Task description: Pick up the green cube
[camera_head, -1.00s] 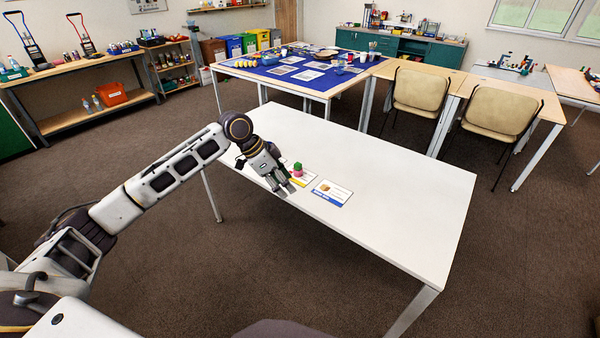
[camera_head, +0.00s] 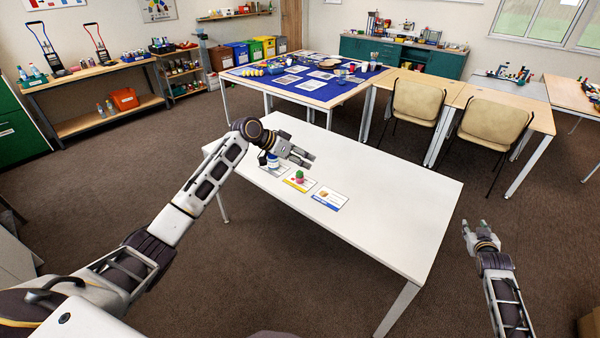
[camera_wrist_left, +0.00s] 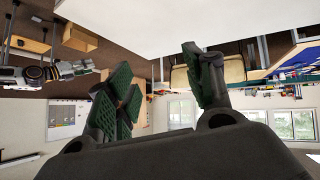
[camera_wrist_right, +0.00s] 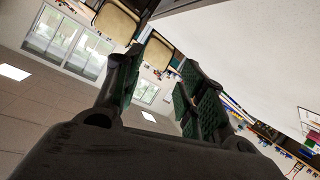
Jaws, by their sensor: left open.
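A small green item (camera_head: 299,174), which looks like the green cube, sits at the middle card (camera_head: 295,186) on the white table (camera_head: 385,210). Something pinkish-red shows just under it. My left gripper (camera_head: 310,160) is above the table behind the green item, pointing right, with its fingers apart. In the left wrist view its fingers (camera_wrist_left: 165,75) are spread with nothing between them. My right gripper (camera_head: 474,226) is off the table's right side, over the floor. Its fingers (camera_wrist_right: 160,75) are apart and empty in the right wrist view. Neither wrist view shows the green item.
A picture card (camera_head: 329,199) lies to the right of the middle card. A small blue-and-white object (camera_head: 272,161) shows beside my left wrist, partly hidden. The table's right half is bare. Two beige chairs (camera_head: 416,103) and a blue-topped table (camera_head: 335,95) stand behind.

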